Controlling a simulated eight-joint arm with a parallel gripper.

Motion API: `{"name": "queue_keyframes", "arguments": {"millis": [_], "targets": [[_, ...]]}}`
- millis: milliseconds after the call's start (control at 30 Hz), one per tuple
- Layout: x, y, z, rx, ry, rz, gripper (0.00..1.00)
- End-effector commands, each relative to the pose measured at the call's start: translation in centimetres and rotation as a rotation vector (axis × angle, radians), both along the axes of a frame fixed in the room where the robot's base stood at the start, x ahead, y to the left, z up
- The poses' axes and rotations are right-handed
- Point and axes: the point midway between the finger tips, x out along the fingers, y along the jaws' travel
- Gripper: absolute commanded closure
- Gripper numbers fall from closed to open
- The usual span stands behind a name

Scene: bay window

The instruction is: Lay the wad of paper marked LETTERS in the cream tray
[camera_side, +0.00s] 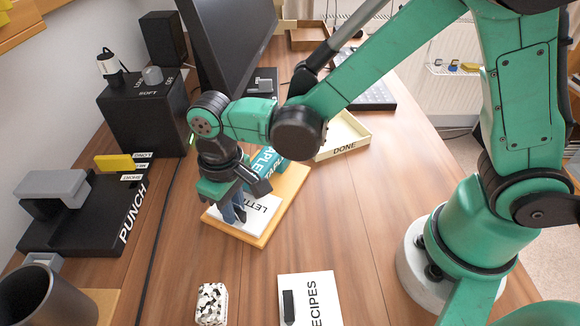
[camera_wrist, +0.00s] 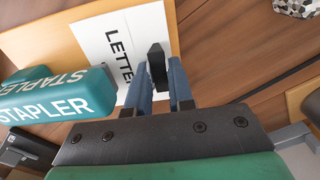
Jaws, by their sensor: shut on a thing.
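The white wad of paper marked LETTERS (camera_side: 262,208) lies over a pale wooden board (camera_side: 288,203) in the middle of the desk. It also shows in the wrist view (camera_wrist: 116,48), with a black clip (camera_wrist: 157,66) at its edge. My gripper (camera_side: 238,213) points down at the wad's left side, its blue fingers (camera_wrist: 161,84) shut on the clip. I cannot tell whether the wad is clear of the board. The cream tray (camera_side: 326,154), marked DONE, stands farther back and right; what shows of its inside looks empty.
A teal stapler box (camera_side: 270,160) sits on the board right beside the wad. A RECIPES wad (camera_side: 308,296) and a speckled block (camera_side: 211,303) lie in front.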

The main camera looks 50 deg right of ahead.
Motion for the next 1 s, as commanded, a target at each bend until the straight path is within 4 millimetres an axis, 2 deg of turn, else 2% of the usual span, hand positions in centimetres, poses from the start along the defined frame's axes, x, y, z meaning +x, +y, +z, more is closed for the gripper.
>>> {"name": "queue_keyframes", "arguments": {"millis": [1000], "targets": [[-0.9, 3.3, 0.0, 0.000, 0.000, 0.001, 1.00]]}}
